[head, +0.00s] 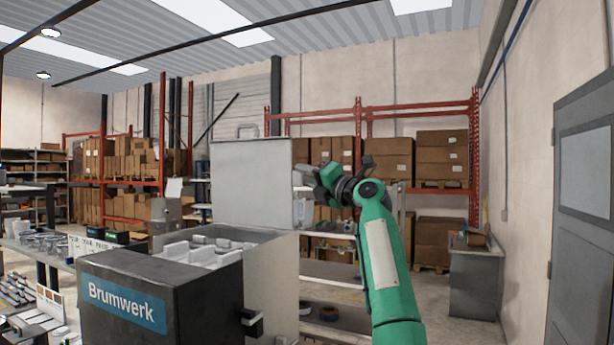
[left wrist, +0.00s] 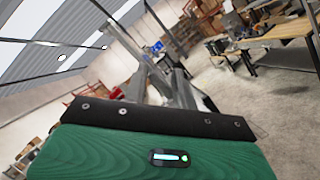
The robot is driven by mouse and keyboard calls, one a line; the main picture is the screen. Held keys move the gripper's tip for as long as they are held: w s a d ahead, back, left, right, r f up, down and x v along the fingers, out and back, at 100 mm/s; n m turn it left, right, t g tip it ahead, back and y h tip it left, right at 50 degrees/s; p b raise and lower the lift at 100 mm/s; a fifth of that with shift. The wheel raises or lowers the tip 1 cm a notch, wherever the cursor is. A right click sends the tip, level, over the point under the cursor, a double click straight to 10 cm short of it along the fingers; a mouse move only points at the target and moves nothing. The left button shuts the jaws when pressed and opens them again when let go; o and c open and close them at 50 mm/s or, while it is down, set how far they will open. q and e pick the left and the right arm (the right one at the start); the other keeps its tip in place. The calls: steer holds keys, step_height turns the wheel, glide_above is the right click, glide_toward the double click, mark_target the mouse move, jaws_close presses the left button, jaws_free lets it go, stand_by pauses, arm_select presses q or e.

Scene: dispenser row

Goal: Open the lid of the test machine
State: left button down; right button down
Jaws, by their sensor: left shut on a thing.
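The test machine is a black box (head: 150,300) with a blue "Brumwerk" label and a grey bin beside and behind it. Its grey lid (head: 250,185) stands upright, raised above the bin, with a small handle on its top edge. Several pale blocks (head: 205,250) show in the open bin. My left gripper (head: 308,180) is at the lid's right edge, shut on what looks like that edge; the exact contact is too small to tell. In the left wrist view its grey fingers (left wrist: 165,75) point away from the green wrist. My right gripper is not in view.
A workbench with parts (head: 40,240) stands at the left. Red racks with brown boxes (head: 440,160) fill the back. A grey cabinet (head: 473,280) and a grey door (head: 585,190) are at the right. Some floor is clear before the cabinet.

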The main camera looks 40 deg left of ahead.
arm_select(q)
steer(key=shift+w+a+f, duration=0.1)
steer(key=shift+w+f, duration=0.1)
steer(key=shift+f, duration=0.5)
steer(key=c, duration=1.1)
jaws_free()
steer(key=shift+o, duration=0.9)
steer(key=shift+w, duration=0.2)
steer(key=b+v, duration=0.6)
steer(key=v, duration=0.7)
steer(key=shift+d, duration=0.35)
steer(key=shift+r, duration=0.15)
